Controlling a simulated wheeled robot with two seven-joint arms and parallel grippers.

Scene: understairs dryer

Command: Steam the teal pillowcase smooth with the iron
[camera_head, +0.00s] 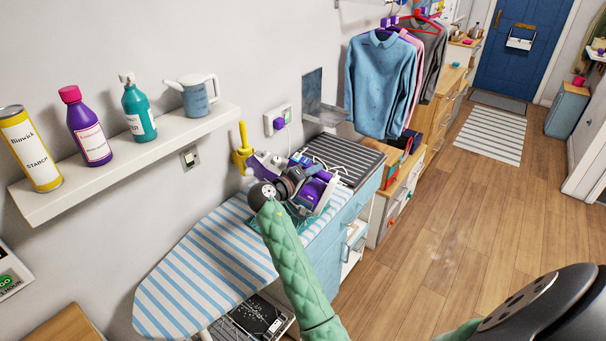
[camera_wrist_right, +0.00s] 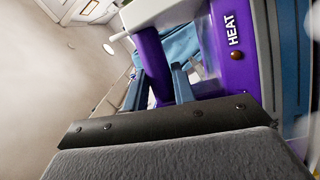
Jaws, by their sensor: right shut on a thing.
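The purple and white iron (camera_head: 318,191) is at the far end of the striped ironing board (camera_head: 205,262). My right gripper (camera_head: 300,182) is at the iron and shut on it. In the right wrist view, the iron's purple body (camera_wrist_right: 235,50) with the word HEAT fills the upper right, with the gripper fingers (camera_wrist_right: 166,85) against it. A bit of teal cloth, likely the pillowcase (camera_head: 298,222), shows under the iron and my arm. Most of it is hidden, so I cannot tell how creased it is. My left gripper is out of view.
A wall shelf (camera_head: 130,155) with bottles and a watering can is at the left. A yellow-handled item (camera_head: 242,150) and a ribbed dark top (camera_head: 345,160) are behind the iron. Hanging shirts (camera_head: 383,85) are beyond. The wooden floor (camera_head: 465,220) at the right is clear.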

